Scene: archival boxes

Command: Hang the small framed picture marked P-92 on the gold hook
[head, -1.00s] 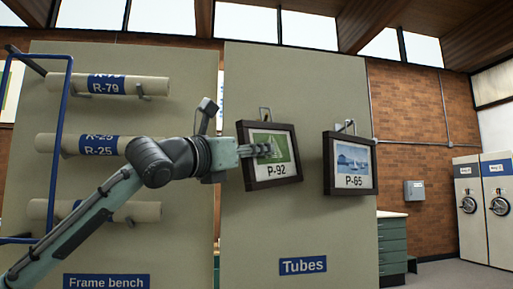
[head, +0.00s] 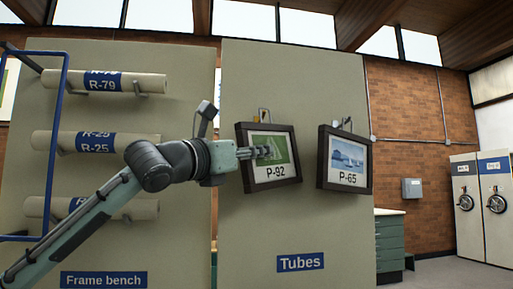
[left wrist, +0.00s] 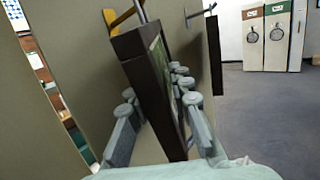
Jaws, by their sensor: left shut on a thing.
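The small dark-framed picture P-92 (head: 269,185), with a green image, is in front of the right-hand panel and slightly tilted. It also shows nearly edge-on in the left wrist view (left wrist: 150,95). My left gripper (head: 264,152) is shut on it; its fingers (left wrist: 155,85) lie on both faces of the frame. A grey wire hanger (head: 264,115) rises from its top. The gold hook (left wrist: 124,19) comes off the panel near the frame's top in the left wrist view. I cannot tell whether the hanger is around the hook. My right gripper is not in view.
Picture P-65 (head: 347,178) hangs on a grey hook (left wrist: 195,13) close to the right of P-92. Rolled tubes such as R-79 (head: 140,84) sit on the left panel. A green drawer cabinet (head: 390,242) stands beyond the panel's right edge.

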